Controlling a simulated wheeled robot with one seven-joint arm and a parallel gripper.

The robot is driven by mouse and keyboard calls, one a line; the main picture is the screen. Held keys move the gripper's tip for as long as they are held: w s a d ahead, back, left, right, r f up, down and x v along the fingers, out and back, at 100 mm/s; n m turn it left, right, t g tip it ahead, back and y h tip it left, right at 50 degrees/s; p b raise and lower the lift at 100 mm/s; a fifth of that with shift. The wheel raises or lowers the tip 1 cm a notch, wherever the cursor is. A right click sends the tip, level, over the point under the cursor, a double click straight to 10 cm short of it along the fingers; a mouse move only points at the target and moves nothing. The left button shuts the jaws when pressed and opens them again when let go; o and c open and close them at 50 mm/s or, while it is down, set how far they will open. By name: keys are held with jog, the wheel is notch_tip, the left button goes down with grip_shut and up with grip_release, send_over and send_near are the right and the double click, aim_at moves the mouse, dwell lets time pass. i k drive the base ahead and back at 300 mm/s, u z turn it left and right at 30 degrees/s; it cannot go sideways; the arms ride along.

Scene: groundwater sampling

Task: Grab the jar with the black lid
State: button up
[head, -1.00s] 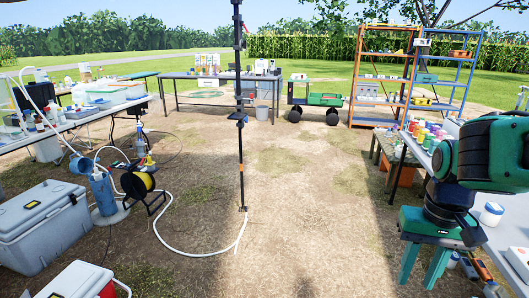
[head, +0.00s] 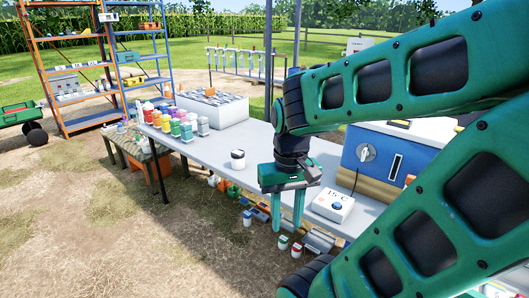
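A small white jar with a dark, black-looking lid (head: 237,160) stands upright on the grey table (head: 262,139), near its front edge. My gripper (head: 288,218) is to the right of the jar in the picture and appears closer to me. Its two green fingers point down, are spread apart, and have nothing between them. The gripper is apart from the jar. Its body and my arm cover part of the table behind them.
Several coloured bottles (head: 177,123) stand left of the jar, beside a grey rack box (head: 214,107). A white device marked 15°C (head: 332,205) and a blue box (head: 385,158) are to the right. Several small items lie below the table. Open ground is at left.

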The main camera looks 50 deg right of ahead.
aim_at(237, 155)
jog(key=z, duration=0.5)
jog(key=i, duration=0.95)
jog(key=z, duration=0.5)
